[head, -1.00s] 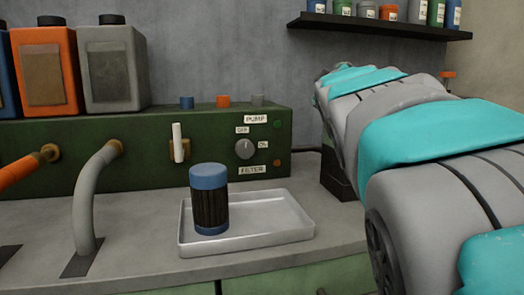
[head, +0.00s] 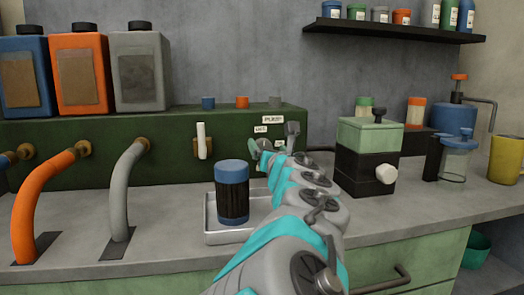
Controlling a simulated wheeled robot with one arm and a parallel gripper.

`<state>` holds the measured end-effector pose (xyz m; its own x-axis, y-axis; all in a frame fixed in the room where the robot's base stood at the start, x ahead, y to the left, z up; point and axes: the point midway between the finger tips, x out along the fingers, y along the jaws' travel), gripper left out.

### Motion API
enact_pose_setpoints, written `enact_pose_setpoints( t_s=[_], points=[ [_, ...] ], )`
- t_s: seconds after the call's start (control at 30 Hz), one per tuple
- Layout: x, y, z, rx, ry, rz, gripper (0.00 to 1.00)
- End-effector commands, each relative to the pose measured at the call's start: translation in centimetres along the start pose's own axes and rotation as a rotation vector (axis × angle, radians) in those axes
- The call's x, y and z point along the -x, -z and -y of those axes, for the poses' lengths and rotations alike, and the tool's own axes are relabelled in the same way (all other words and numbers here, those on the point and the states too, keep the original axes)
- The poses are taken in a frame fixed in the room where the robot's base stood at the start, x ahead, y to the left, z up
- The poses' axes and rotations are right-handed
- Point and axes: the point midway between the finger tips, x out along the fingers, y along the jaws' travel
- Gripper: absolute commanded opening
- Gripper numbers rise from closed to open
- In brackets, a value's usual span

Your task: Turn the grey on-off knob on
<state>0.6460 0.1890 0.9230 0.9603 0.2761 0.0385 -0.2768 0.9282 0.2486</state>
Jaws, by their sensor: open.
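The green panel (head: 90,150) stands at the back of the counter. Its PUMP label (head: 273,119) and OFF label (head: 260,129) show at the right part. The grey on-off knob is hidden behind my gripper, which covers the spot just below the OFF label. My gripper (head: 273,146) is open in front of the panel, seen from behind. Whether it touches the knob or stands around it I cannot tell.
A blue-capped dark filter (head: 232,203) stands in a metal tray (head: 213,237), left of my arm. A white lever (head: 201,139) is on the panel. A green-and-black box (head: 366,160) stands to the right. Hoses (head: 45,200) rise at left.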

Motion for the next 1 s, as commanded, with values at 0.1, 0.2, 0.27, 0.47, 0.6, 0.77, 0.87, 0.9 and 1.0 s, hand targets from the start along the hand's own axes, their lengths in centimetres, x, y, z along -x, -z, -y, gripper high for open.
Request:
enact_pose_setpoints(
  t_s=[0.1, 0.2, 0.27, 0.47, 0.6, 0.77, 0.87, 0.9, 1.0],
  points=[
    [0.6, 1.6, 0.6, 0.103, 0.007, -0.031, 0.9],
    [0.4, 2.0, 0.7, 0.126, 0.007, -0.039, 0.9],
    [-0.1, 2.1, 0.7, 0.127, 0.006, -0.04, 0.9],
    [-2.5, 2.1, 0.7, 0.121, 0.005, -0.039, 0.9],
    [-4.3, 2.3, 0.9, 0.12, 0.008, -0.041, 0.9],
    [-6.0, 2.2, 0.7, 0.121, 0.004, -0.037, 0.9],
    [-6.6, 2.2, 0.7, 0.12, 0.005, -0.037, 0.9],
    [-6.8, 2.2, 0.8, 0.12, 0.006, -0.037, 0.9],
    [-7.1, 2.3, 0.9, 0.12, 0.008, -0.038, 0.9]
  ],
)
